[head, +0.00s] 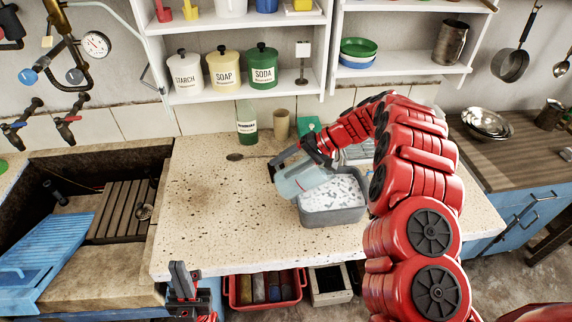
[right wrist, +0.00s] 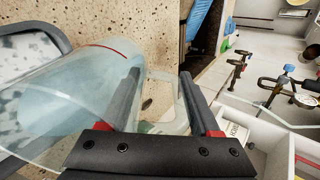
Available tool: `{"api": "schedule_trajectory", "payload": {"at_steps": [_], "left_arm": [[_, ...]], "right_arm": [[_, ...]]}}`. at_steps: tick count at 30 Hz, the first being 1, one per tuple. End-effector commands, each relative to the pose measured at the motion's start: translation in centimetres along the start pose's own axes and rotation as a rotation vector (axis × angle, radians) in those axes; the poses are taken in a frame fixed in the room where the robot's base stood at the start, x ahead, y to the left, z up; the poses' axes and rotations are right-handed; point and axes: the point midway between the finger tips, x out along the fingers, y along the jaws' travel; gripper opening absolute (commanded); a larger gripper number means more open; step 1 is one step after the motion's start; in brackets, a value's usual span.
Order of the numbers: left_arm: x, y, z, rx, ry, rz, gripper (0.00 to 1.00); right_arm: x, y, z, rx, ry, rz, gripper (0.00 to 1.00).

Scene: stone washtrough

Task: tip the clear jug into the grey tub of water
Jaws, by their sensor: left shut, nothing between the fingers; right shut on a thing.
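The clear jug (head: 293,181), pale blue-tinted, is tilted steeply over the left part of the grey tub (head: 345,217). The tub stands on the speckled counter and holds pale, white-mottled water. My right gripper (head: 315,152) is shut on the jug's handle, above the tub. In the right wrist view the jug (right wrist: 85,95) lies on its side with a red line around it, its handle between the fingers (right wrist: 165,105). The tub's rim (right wrist: 45,28) shows behind it. Whether liquid is running out cannot be told. My left gripper (head: 184,280) is shut and empty at the counter's front edge.
A green-based bottle (head: 247,125) and a tan cup (head: 281,125) stand behind the tub. The counter's left part (head: 205,200) is clear. A stone sink (head: 85,205) is at the left, shelves above.

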Motion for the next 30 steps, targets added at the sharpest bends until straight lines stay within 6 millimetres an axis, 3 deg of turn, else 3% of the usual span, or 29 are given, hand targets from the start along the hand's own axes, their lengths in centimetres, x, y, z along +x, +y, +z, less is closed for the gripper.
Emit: {"api": "schedule_trajectory", "payload": {"at_steps": [8, 24, 30], "left_arm": [[-0.6, 0.0, 0.1, 0.0, 0.0, 0.0, 0.0], [-4.7, 0.2, 0.8, 0.0, 0.0, 0.0, 0.0], [-4.9, 0.2, 0.8, 0.0, 0.0, 0.0, 0.0]], "right_arm": [[0.0, 0.1, -0.1, 0.0, 0.0, -0.018, 0.0], [-0.8, 0.8, -0.2, -0.003, -0.011, -0.16, 0.0], [-1.2, 0.6, -0.1, -0.003, -0.016, -0.182, 0.0]]}}
